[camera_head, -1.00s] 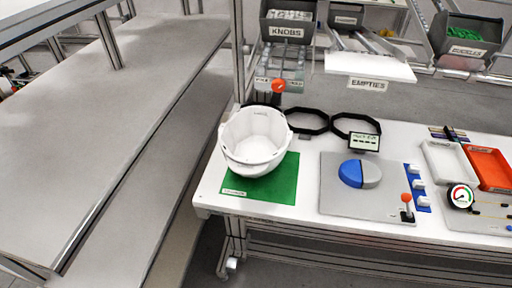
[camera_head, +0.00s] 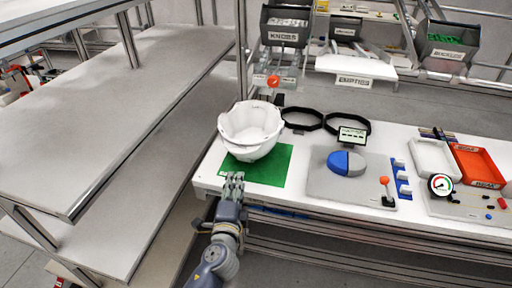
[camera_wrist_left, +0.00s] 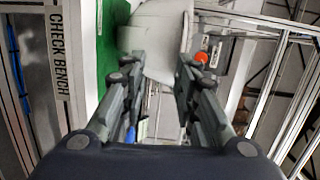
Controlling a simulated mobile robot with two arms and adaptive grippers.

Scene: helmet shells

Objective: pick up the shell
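The white helmet shell (camera_head: 250,128) sits open side up on the green mat (camera_head: 268,172) at the bench's left end. My left gripper (camera_head: 233,179) is at the front edge of the bench, just in front of the shell and over the mat's near left corner. In the left wrist view its two fingers (camera_wrist_left: 156,75) are apart with nothing held between them. The shell (camera_wrist_left: 160,40) shows beyond the fingertips there, with a gap that I cannot judge exactly. My right gripper is not in view.
Two black rings (camera_head: 302,119) stand behind. White (camera_head: 434,158) and red (camera_head: 480,164) trays are at right. A grey shelf (camera_head: 100,130) runs along the left.

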